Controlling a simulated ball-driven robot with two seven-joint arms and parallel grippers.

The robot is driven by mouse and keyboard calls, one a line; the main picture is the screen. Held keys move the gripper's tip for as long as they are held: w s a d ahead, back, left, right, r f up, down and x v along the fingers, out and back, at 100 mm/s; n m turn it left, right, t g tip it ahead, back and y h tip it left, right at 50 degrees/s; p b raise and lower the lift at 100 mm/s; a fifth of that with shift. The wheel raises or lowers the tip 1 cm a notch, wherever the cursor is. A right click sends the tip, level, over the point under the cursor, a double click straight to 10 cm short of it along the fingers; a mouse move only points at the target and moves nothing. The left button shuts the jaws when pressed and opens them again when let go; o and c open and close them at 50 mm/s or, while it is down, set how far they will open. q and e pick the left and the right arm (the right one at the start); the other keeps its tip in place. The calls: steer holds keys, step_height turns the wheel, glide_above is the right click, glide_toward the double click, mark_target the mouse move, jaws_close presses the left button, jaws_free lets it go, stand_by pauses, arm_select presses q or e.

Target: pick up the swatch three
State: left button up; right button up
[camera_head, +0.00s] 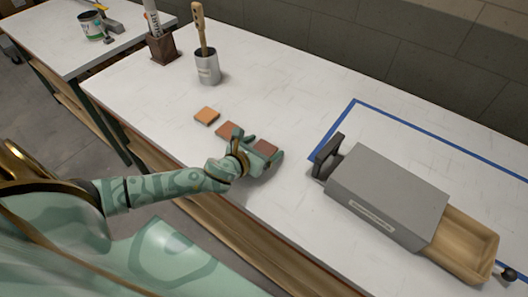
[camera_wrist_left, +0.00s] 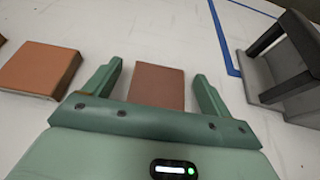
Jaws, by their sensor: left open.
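Three small square swatches lie in a row on the white table. The orange one (camera_head: 207,116) is farthest left, a red-brown one (camera_head: 226,130) is in the middle, and a darker brown-red one (camera_head: 265,148) is at the right. My left gripper (camera_head: 258,146) is over the right swatch, open. In the left wrist view the right swatch (camera_wrist_left: 158,87) lies between the two spread fingers, partly hidden at its near end by the gripper's palm. The middle swatch (camera_wrist_left: 40,70) lies to the left, outside the fingers. My right gripper is not in view.
A grey box (camera_head: 388,190) with a black handle and a wooden tray (camera_head: 468,243) stands to the right, near blue tape (camera_head: 420,135). A metal cup with a brush (camera_head: 208,68) and a brown holder (camera_head: 163,48) stand at the back left. The table between is clear.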

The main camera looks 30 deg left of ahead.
arm_select(q)
steer(key=shift+w+f, duration=0.15)
steer(key=shift+w, duration=0.3)
steer(key=shift+s, duration=0.1)
steer(key=c, duration=1)
steer(key=shift+c, duration=0.2)
